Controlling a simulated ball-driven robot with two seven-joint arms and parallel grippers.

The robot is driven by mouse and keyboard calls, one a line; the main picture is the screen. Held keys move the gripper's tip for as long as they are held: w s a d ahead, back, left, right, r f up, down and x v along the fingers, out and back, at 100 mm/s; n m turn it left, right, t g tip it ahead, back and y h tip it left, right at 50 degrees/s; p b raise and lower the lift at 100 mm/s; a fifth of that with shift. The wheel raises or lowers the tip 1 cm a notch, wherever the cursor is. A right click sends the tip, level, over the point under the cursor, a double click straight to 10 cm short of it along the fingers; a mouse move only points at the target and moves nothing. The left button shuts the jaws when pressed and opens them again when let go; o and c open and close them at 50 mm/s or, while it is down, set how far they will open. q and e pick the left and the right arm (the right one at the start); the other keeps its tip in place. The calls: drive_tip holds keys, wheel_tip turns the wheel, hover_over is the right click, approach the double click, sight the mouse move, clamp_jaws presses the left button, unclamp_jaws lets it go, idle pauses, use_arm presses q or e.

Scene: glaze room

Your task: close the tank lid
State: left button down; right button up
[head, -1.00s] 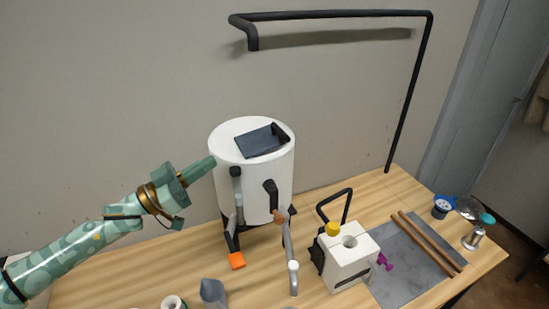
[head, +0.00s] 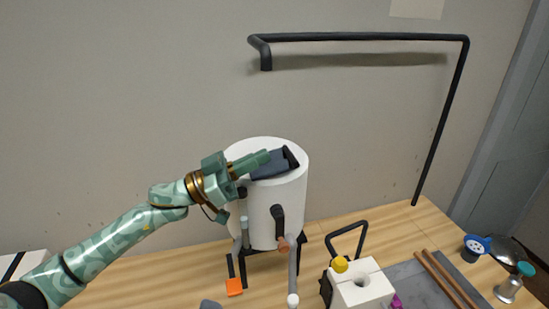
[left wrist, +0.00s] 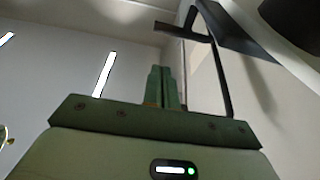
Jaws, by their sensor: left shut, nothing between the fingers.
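The tank is a white upright cylinder (head: 275,218) on dark legs at the back of the table. Its lid, a dark slate-coloured panel (head: 268,172), shows at the top, with a black part at its right end. I cannot tell how far the lid is raised. My left gripper (head: 266,156) is shut and empty; its green fingers reach across the tank top from the left and hide part of the lid. Whether they touch it is unclear. The shut fingers also show in the left wrist view (left wrist: 166,88). My right gripper is not in view.
A black overhead pipe (head: 365,37) rises right of the tank and bends over the wall side. A white block (head: 362,290) with a yellow knob stands in front right. Brown sticks (head: 448,277) lie on a grey slab, with a blue cup (head: 474,249) beyond.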

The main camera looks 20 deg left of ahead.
sight(291, 159)
use_arm(q)
drive_tip(key=shift+w+d+f, duration=0.45)
drive_tip(key=shift+w+d, duration=0.1)
drive_tip(key=shift+d, duration=0.25)
drive_tip(key=shift+w+d+f, duration=0.4)
drive_tip(key=shift+w+d, duration=0.15)
drive_tip(key=shift+d, duration=0.2)
drive_tip(key=p, duration=0.3)
drive_tip(key=g+y+p, duration=0.1)
drive_tip(key=p, duration=0.3)
drive_tip(key=shift+w+d+y, duration=0.15)
drive_tip(key=shift+d+y, duration=0.15)
drive_tip(key=shift+w+d+f, duration=0.1)
drive_tip(key=shift+f, duration=0.4)
